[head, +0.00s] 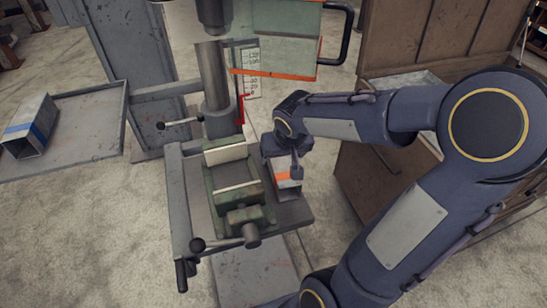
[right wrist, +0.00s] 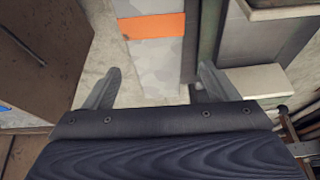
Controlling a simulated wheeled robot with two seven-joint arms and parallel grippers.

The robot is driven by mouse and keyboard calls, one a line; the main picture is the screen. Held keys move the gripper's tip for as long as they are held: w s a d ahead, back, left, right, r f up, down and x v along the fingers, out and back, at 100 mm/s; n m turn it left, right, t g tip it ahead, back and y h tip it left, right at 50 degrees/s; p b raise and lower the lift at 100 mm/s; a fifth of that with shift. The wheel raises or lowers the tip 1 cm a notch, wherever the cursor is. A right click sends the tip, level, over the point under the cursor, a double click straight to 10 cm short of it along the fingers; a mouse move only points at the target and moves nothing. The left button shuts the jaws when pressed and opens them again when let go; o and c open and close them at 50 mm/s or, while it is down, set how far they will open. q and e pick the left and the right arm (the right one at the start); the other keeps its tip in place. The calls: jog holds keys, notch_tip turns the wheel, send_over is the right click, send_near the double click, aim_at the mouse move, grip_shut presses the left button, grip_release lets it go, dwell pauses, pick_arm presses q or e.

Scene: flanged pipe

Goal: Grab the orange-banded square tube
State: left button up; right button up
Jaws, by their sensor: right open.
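The orange-banded square tube (head: 287,191) is grey with an orange band and sits on the drill press table, right of the green vise. My right gripper (head: 284,170) is over it and partly hides it. In the right wrist view the tube (right wrist: 152,55) shows between the two spread fingers of the gripper (right wrist: 160,80), with the orange band beyond the fingertips. A gap shows on each side, and the jaws are open and empty. I cannot tell how far the fingertips are above the tube. My left gripper is not in view.
The green vise (head: 231,176) stands close left of the tube on the drill press table (head: 180,210). The drill column (head: 213,80) rises behind. A blue-banded square tube (head: 30,125) lies on a grey tray (head: 90,122) at the left. A brown cabinet (head: 365,190) stands at right.

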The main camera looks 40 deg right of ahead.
aim_at(282, 161)
jog(key=b+x, duration=0.1)
jog(key=x, duration=0.6)
jog(key=shift+d+f, duration=0.15)
jog(key=c, duration=1.4)
jog(key=shift+c, duration=0.2)
